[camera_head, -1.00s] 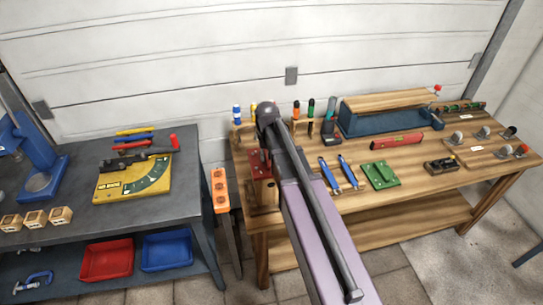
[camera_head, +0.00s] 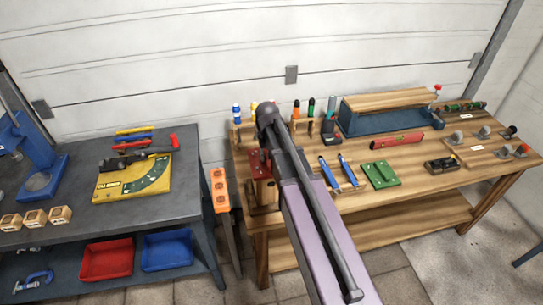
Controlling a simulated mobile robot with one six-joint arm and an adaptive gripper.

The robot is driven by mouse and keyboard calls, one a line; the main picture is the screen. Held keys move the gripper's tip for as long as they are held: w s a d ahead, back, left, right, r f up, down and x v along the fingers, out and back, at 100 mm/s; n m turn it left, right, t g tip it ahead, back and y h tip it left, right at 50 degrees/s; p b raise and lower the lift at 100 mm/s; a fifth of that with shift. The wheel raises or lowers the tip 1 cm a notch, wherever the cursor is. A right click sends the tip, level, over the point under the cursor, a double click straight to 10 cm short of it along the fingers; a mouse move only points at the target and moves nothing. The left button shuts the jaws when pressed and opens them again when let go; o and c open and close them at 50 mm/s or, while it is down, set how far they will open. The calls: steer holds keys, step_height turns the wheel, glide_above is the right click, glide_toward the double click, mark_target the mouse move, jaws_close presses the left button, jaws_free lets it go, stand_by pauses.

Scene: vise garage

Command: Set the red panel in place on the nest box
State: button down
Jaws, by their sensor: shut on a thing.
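A red piece (camera_head: 258,163) shows just left of my arm, at the left end of the wooden workbench. It may be the red panel, but my arm covers part of it. A small wooden block-like body (camera_head: 265,192) stands right below it, also partly covered. I cannot tell for certain whether this is the nest box, or whether the two touch. My gripper is hidden behind my own arm, so its fingers and anything between them do not show.
On the wooden bench (camera_head: 420,165) lie a green plate (camera_head: 380,174), blue-handled tools (camera_head: 328,172), a red level (camera_head: 397,140) and a blue box-like fixture (camera_head: 375,122). Upright screwdrivers stand at the back left. A grey bench (camera_head: 75,220) stands left, with an orange-topped stand (camera_head: 219,190) between.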

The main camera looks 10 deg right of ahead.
steer(key=shift+c, duration=2)
jaws_free()
steer(key=o, duration=0.3)
steer(key=shift+r, duration=0.1)
steer(key=shift+r+p, duration=3.45)
steer(key=shift+p, duration=0.05)
